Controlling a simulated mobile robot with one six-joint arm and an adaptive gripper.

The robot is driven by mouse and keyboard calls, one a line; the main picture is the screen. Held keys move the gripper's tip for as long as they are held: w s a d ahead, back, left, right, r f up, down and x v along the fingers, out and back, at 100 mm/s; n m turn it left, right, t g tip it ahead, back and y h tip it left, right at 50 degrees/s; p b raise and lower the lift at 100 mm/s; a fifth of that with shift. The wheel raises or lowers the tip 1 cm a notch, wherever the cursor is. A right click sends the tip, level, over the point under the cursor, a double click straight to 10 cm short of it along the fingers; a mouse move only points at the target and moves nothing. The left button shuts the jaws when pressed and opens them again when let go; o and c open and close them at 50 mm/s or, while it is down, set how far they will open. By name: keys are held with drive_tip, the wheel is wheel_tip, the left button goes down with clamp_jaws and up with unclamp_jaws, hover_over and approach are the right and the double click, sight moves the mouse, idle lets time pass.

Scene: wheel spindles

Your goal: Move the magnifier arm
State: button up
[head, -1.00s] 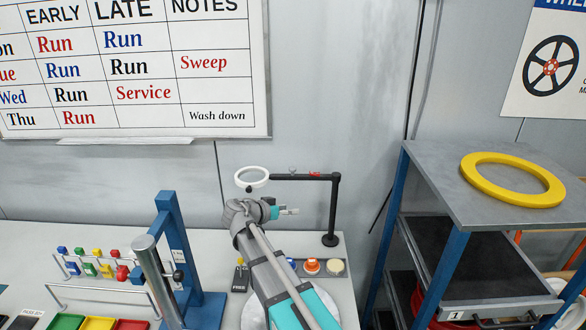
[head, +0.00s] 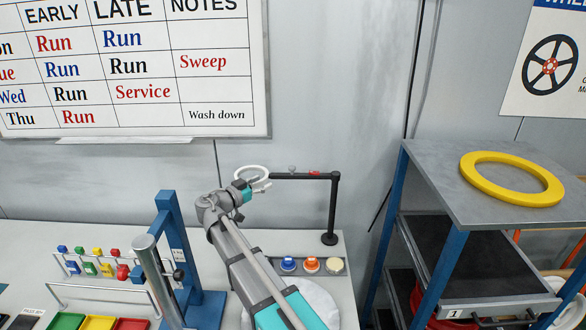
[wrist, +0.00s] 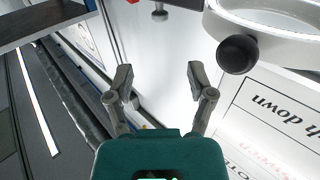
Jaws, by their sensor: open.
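The magnifier is a white ring (head: 252,172) on a thin black arm (head: 305,176), which runs left from a black upright post (head: 333,210) on the bench. My gripper (head: 265,184) is open and empty. In the head view it overlaps the ring's lower right, close to the arm's left end. In the wrist view my open fingers (wrist: 160,82) have a clear gap between them. The white ring (wrist: 275,45) with its black knob (wrist: 237,54) fills the upper right, apart from the fingers. A small dark knob (wrist: 160,13) shows at the top edge. I cannot tell whether anything touches.
A whiteboard (head: 135,128) hangs on the wall behind. A blue press frame (head: 172,235) stands left of my arm. Several round buttons (head: 311,265) sit near the post's base. A shelf rack (head: 430,180) with a yellow ring (head: 512,180) stands at the right.

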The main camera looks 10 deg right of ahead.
sight(290, 168)
drive_tip(key=x, duration=1.3)
drive_tip(key=shift+w+d, duration=0.2)
drive_tip(key=shift+d, duration=0.05)
